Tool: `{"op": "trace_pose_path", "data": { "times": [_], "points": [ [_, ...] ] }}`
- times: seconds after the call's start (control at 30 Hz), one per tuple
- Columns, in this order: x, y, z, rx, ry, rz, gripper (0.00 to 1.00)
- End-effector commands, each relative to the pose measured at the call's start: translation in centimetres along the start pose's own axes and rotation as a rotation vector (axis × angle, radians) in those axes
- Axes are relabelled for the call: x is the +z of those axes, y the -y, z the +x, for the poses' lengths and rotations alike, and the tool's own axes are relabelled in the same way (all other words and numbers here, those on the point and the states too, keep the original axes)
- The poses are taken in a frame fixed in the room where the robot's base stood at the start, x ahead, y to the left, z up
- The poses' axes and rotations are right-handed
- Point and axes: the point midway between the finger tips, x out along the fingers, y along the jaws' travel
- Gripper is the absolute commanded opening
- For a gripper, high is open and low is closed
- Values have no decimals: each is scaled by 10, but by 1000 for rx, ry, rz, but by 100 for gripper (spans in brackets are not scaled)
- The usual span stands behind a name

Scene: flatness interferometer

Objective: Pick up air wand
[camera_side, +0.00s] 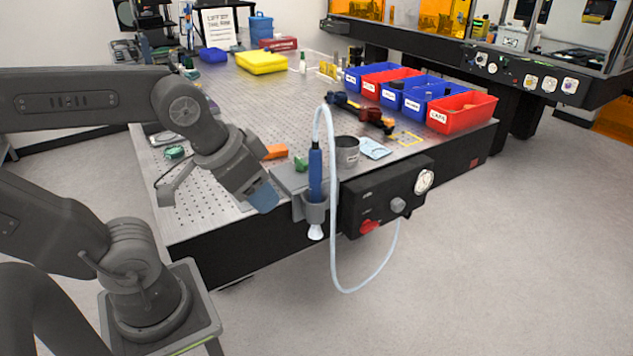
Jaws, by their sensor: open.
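The air wand (315,172) has a blue handle and a white nozzle pointing down. It stands upright in a grey holder (303,208) at the near edge of the optical table. A pale hose (333,240) loops from its top down to the black control box (375,203). My gripper (264,199) is left of the wand and holder, apart from the wand, with blue at its tip. It is open, though its fingers are hard to make out from this side.
Red and blue bins (462,112) line the right edge. Open floor lies in front.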

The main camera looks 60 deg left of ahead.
Motion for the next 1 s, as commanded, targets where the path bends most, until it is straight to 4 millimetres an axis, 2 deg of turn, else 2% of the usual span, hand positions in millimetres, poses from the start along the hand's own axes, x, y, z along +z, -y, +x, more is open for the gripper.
{"op": "trace_pose_path", "data": {
  "times": [0.27,0.5,0.77,0.87,1.0],
  "points": [
    [0,0,0,0,0,0,43],
    [0,0,0,0,0,0,61],
    [2,2,3,-16,17,19,61],
    [11,13,16,-80,89,94,61],
    [32,46,44,-256,278,322,61]
  ]
}}
